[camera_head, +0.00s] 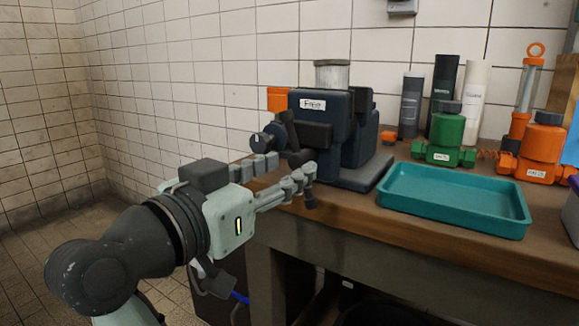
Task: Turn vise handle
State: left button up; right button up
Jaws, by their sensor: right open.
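The vise (362,140) is a dark blue block with a label reading "Free" on its front. It stands on the wooden workbench near the left end. Its handle (291,130) is a dark slanted bar at the vise's front left. My right gripper (290,170) reaches in from the lower left with its grey fingers open, one on the far side and one nearer. The fingertips are at the handle, whose middle is partly hidden by them. I cannot tell whether they touch it. My left gripper is not in view.
An empty teal tray (452,228) lies on the workbench (345,222) to the right of the vise. Behind it stand a green valve (447,135), an orange valve (541,150) and several bottles. The tiled wall closes off the back. Open floor shows at left.

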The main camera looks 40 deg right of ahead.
jog(key=shift+x, duration=0.9)
grip_shut()
